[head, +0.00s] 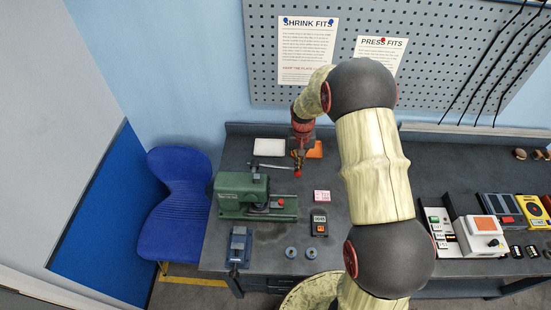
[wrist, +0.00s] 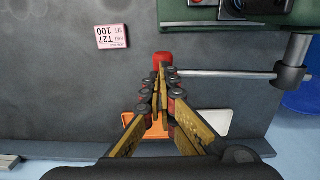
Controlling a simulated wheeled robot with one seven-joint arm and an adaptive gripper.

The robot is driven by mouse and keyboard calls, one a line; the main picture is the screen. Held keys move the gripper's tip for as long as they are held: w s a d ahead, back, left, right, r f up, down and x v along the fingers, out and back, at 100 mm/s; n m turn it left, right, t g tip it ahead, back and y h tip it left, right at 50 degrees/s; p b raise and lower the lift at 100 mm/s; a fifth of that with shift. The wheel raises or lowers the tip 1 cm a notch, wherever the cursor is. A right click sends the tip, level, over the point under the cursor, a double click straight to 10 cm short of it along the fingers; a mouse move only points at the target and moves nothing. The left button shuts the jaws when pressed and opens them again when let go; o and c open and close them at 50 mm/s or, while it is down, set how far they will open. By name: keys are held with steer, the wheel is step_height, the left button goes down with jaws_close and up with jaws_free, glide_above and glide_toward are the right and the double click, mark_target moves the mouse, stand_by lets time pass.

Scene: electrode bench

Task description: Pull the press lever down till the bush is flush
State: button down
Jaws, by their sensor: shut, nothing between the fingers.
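The green press (head: 232,190) stands on the left of the bench. Part of it shows at the top right of the wrist view (wrist: 230,14). Its thin grey lever (head: 270,166) sticks out level to the right and ends in a red knob (head: 298,174). In the wrist view the lever (wrist: 225,73) runs from the press post to the knob (wrist: 162,56). My gripper (head: 298,163) is shut and empty, its fingertips (wrist: 163,70) right at the knob. I cannot tell whether they touch it. I cannot make out the bush in the press.
A pink tag (head: 322,196) and a small dark device (head: 319,226) lie right of the press. An orange pad (head: 315,149) and a white sheet (head: 269,147) lie behind. A blue vise-like block (head: 239,246) and two rings (head: 291,253) are in front. A blue chair (head: 180,205) stands left.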

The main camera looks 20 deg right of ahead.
steer(key=shift+r+p, duration=1)
steer(key=shift+r, duration=1.25)
steer(key=shift+w+a+r+p, duration=0.15)
steer(key=shift+r+p, duration=0.25)
steer(key=shift+r, duration=0.4)
steer(key=shift+a+r+p, duration=0.2)
steer(key=shift+r+p, duration=0.25)
steer(key=shift+r, duration=0.4)
steer(key=shift+w+a+r+p, duration=0.15)
steer(key=shift+r+p, duration=0.25)
steer(key=shift+r, duration=0.4)
step_height(320, 180, up, 5)
steer(key=shift+s+p, duration=0.1)
steer(key=shift+p, duration=1.15)
